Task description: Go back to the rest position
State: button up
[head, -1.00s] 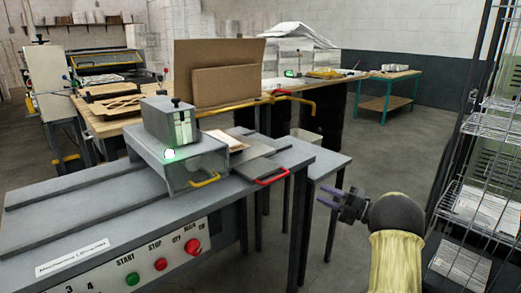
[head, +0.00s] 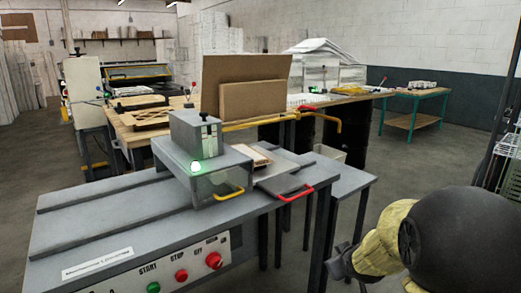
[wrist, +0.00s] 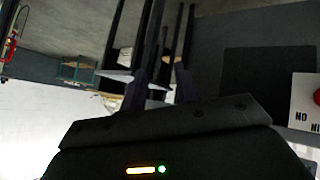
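My gripper (wrist: 160,88) shows in the wrist view with its two dark purple fingers apart and nothing visible between them. In the head view my gripper (head: 343,266) is low at the right of centre, partly hidden behind my own arm. It is over the floor, to the right of the grey machine table (head: 95,205), and appears apart from it. Its fingertips are hard to make out in the head view.
A grey machine (head: 200,150) with a green light stands on the table. Cardboard sheets (head: 245,80) stand on a wooden bench behind. A wire rack (head: 508,165) is at the right edge. A green-legged table (head: 412,110) stands far back. Open floor lies between.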

jog(key=s+a+f+m+g, duration=0.2)
jog(key=s+a+f+g, duration=0.1)
jog(key=s, duration=0.7)
jog(key=s+a+f+m+g, duration=0.2)
jog(key=s+a+m+g, duration=0.15)
jog(key=s, duration=0.65)
notch_tip(320, 180, up, 31)
jog(key=p, duration=3.1)
jog(key=shift+s+f+n+y, duration=0.2)
jog(key=shift+n+y, duration=0.2)
jog(key=shift+n, duration=0.05)
jog(key=shift+w+g, duration=0.15)
jog(key=shift+g, duration=0.1)
